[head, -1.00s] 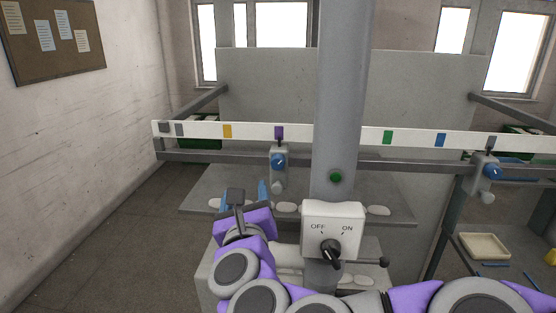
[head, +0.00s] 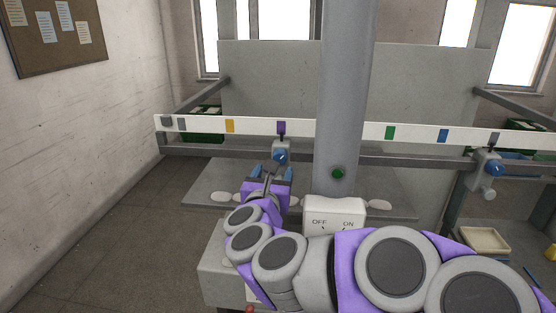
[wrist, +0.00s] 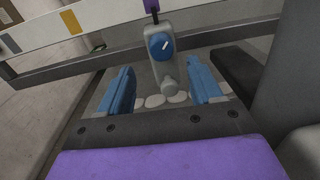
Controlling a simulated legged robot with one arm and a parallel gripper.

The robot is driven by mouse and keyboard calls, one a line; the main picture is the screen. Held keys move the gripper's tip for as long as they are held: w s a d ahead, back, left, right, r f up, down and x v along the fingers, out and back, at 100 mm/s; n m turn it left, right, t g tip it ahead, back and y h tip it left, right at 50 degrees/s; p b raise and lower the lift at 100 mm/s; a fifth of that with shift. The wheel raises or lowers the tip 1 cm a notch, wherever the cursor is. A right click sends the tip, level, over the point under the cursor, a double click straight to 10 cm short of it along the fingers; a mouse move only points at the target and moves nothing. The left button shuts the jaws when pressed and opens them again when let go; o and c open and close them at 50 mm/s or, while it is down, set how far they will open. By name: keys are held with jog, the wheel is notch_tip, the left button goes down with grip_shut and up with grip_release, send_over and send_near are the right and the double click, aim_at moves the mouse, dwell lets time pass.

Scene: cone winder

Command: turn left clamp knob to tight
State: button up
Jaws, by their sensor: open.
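The left clamp knob (head: 280,156) is a blue round knob with a white pointer mark, on a grey clamp on the rail below the white strip. In the wrist view the knob (wrist: 160,46) sits ahead, its white mark slanting up to the right. My gripper (head: 278,173) is open, its blue fingers just below and in front of the knob. In the wrist view my gripper (wrist: 160,90) has its two fingers apart on either side of the clamp's lower part, with nothing between them held. The knob appears clear of the fingers.
A grey column (head: 345,100) stands right of the clamp, with an OFF/ON switch box (head: 334,214) partly hidden by my arm. A right clamp with a blue knob (head: 494,168) is farther right. White pieces lie on the grey shelf (head: 205,185) below.

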aim_at(279, 159)
jog(key=w, duration=0.7)
jog(key=shift+w+d, duration=0.25)
jog(key=shift+d, duration=0.05)
jog(key=c, duration=1.1)
jog(key=shift+o, duration=0.2)
